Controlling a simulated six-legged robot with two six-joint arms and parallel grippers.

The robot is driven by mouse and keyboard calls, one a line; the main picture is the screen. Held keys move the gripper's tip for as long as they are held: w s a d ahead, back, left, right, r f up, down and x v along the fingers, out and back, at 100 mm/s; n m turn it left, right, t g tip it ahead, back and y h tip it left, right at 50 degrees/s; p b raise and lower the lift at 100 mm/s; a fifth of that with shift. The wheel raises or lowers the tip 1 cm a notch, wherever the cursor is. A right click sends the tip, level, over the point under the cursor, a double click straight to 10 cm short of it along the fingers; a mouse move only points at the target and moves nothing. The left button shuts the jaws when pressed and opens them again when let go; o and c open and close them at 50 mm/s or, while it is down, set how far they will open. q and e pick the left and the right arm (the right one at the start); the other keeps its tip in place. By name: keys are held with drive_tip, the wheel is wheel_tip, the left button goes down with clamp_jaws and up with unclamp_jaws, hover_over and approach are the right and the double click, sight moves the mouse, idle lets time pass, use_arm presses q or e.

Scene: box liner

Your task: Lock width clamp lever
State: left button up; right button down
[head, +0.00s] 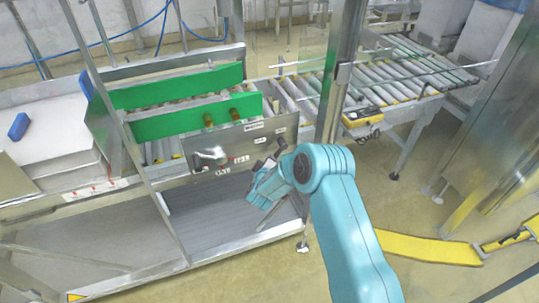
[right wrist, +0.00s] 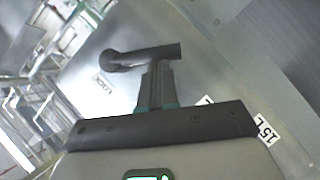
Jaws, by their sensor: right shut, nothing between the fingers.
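The dark clamp lever (right wrist: 128,56) shows in the right wrist view, with a rounded end at the left and a bar running right. My left gripper is not in view.
Green guide plates (head: 190,115) stand above the panel. A steel post (head: 340,75) rises to the right of my gripper.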

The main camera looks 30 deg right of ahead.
use_arm(q)
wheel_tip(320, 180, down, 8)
drive_tip(key=b, duration=0.6)
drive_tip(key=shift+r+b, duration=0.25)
drive_tip(key=shift+b, duration=0.1)
use_arm(e)
drive_tip(key=d+f+n+h, duration=0.2)
drive_tip(key=n, duration=0.1)
drive_tip(key=f+n+t+h, duration=0.1)
drive_tip(key=shift+s+d+f, duration=0.1)
drive_tip(key=shift+s+d, duration=0.25)
drive_tip(key=shift+d, duration=0.05)
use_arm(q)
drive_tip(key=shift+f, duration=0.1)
use_arm(e)
drive_tip(key=shift+d, duration=0.1)
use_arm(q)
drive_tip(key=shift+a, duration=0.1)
use_arm(e)
drive_tip(key=shift+f, duration=0.1)
